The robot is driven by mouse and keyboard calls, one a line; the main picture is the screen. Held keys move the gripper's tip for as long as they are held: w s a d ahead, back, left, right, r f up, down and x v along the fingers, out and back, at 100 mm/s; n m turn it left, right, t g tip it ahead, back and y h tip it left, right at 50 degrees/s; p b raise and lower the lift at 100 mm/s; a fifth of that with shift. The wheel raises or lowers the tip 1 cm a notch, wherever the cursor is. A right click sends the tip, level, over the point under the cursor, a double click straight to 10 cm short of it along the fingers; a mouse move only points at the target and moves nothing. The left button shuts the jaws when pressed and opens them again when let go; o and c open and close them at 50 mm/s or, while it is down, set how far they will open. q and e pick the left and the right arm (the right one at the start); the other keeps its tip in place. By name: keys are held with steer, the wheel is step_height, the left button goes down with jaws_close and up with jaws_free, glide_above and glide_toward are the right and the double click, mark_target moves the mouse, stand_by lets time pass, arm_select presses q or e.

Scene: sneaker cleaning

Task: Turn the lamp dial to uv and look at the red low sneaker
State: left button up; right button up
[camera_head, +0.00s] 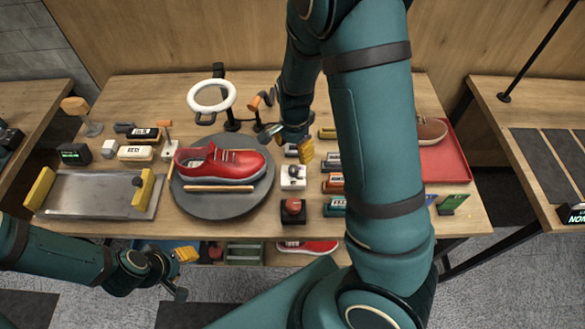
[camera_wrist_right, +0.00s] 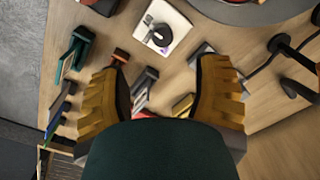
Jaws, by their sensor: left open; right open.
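The red low sneaker (camera_head: 220,163) lies on a round grey turntable (camera_head: 240,208), toe to the right, with an orange-brown stick in front of it. The white ring lamp (camera_head: 205,108) stands behind it. The lamp dial, a white box with a dark knob (camera_head: 293,178), sits right of the turntable; it also shows at the top of the right wrist view (camera_wrist_right: 163,36). Its markings are too small to read. My right gripper (camera_head: 290,142) is open and empty, behind the dial and not touching it. My left gripper (camera_head: 182,272) is open and empty at the table's front edge.
A red push button (camera_head: 293,208) stands in front of the dial. Several coloured brushes or blocks (camera_head: 334,184) stand close to its right. A metal tray (camera_head: 98,193) is at the left, a red tray (camera_head: 449,165) with a brown shoe at the right. Another red shoe (camera_head: 307,246) is below the tabletop.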

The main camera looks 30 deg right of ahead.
mark_target(293, 169)
steer(key=f+b, duration=0.1)
steer(key=f, duration=0.4)
steer(key=f+b, duration=0.1)
steer(key=f, duration=0.4)
steer(key=shift+w+f, duration=0.2)
steer(key=shift+f, duration=0.15)
steer(key=shift+c, duration=0.2)
jaws_close()
